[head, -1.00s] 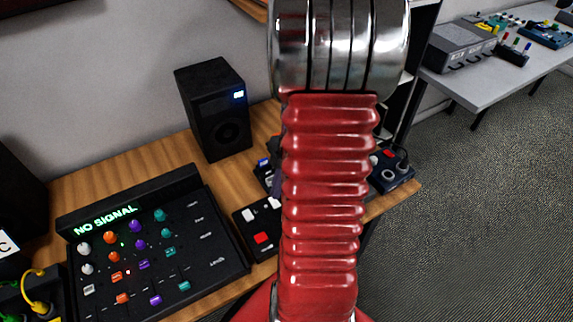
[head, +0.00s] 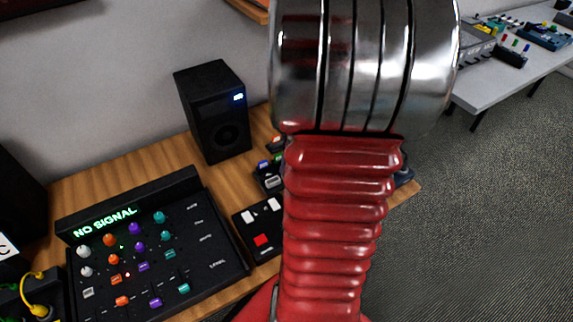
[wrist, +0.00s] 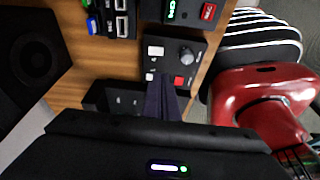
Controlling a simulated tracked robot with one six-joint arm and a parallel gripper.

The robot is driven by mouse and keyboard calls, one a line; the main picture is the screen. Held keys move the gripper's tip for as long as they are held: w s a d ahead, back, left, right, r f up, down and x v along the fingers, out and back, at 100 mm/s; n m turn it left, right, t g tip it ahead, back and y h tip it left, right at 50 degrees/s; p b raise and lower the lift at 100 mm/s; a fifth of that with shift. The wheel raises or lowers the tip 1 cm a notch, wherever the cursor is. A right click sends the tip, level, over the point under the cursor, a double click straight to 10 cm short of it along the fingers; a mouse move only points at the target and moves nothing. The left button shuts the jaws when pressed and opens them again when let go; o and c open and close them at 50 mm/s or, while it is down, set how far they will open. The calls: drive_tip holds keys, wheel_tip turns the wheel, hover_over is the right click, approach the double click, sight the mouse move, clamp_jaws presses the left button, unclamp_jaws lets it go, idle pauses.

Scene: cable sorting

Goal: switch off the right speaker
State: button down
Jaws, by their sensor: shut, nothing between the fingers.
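The right speaker (head: 205,120) is a black box standing upright at the back of the wooden desk in the head view. A small blue-white light (head: 238,97) is lit near its top right. In the wrist view, its dark face with the round cone (wrist: 35,62) is at the left edge, cut off by the frame. My gripper (wrist: 163,82) shows as dark fingers in the wrist view, shut and empty, apart from the speaker and in front of a small button box. The gripper is out of sight in the head view, where my arm fills the middle.
A black mixer (head: 215,240) reading "NO SIGNAL" is on the desk (head: 110,173) left of my arm. A pedal with white and red buttons (head: 262,238) and a device with blue and green parts (head: 266,180) sit close by. A grey table (head: 505,85) stands at right.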

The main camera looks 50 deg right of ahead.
drive_tip(key=shift+w+d, duration=0.45)
drive_tip(key=shift+w, duration=0.15)
approach(273, 201)
drive_tip(key=x, duration=0.5)
drive_tip(key=shift+a, duration=0.35)
drive_tip(key=shift+f, duration=0.55)
